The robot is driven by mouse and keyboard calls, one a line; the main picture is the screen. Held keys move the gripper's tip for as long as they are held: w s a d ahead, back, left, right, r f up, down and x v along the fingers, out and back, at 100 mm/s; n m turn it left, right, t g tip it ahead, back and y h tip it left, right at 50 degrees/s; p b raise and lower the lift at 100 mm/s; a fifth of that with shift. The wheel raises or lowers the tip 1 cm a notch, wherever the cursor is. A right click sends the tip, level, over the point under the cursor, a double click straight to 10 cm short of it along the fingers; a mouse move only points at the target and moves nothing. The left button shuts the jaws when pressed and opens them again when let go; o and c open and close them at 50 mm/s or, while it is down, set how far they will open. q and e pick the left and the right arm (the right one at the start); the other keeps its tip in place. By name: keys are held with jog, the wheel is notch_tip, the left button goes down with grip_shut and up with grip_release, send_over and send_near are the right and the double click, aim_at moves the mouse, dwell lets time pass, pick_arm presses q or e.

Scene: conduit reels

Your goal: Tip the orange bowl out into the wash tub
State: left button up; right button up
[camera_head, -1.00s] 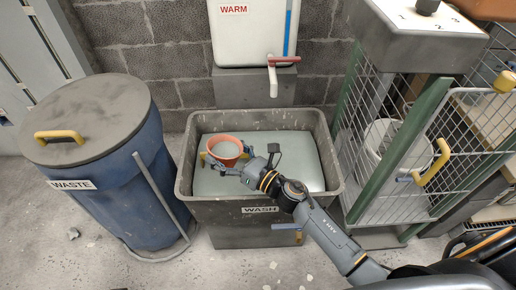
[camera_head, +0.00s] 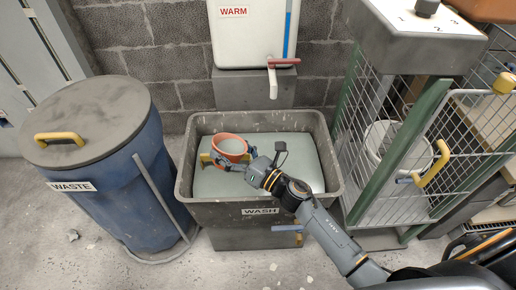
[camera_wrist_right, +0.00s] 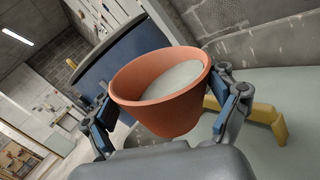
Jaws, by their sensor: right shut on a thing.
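The orange bowl (camera_head: 231,146) is held over the left part of the grey wash tub (camera_head: 222,220), tilted, with its mouth toward the head camera. In the right wrist view the bowl (camera_wrist_right: 165,118) sits between both fingers, and pale grey shows inside it; I cannot tell whether this is liquid or lining. My right gripper (camera_head: 235,160) is shut on the bowl, and its fingers (camera_wrist_right: 166,104) press the bowl's sides. A flat grey-green surface fills the tub. My left gripper is not in view.
A yellow handle (camera_wrist_right: 268,118) shows beside the bowl. The lidded blue waste bin (camera_head: 150,185) stands left of the tub. A warm-water tank with a tap (camera_head: 272,75) is behind it. A wire-mesh cage (camera_head: 400,185) with a green frame stands right.

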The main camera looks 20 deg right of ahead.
aim_at(240, 147)
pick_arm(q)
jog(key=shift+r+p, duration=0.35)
pick_arm(e)
jog(key=shift+w+d+r+m+t, duration=0.15)
jog(key=shift+d+r+m+t, duration=0.1)
jog(key=shift+d+m, duration=0.25)
jog(key=shift+w+d+r+m+t, duration=0.2)
jog(key=shift+d+m, duration=0.15)
jog(key=shift+m, duration=0.3)
jog(key=shift+w+d+r+m+t, duration=0.15)
jog(key=shift+d+r+m, duration=0.1)
jog(key=shift+d+m, duration=0.25)
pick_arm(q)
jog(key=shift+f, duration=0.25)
pick_arm(e)
jog(key=shift+d+r+m, duration=0.1)
jog(key=shift+r+m, duration=0.05)
jog(key=shift+m, duration=0.4)
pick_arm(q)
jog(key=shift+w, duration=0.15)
pick_arm(e)
jog(key=shift+h, duration=0.3)
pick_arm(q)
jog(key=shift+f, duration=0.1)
pick_arm(e)
jog(key=shift+w+d, duration=0.1)
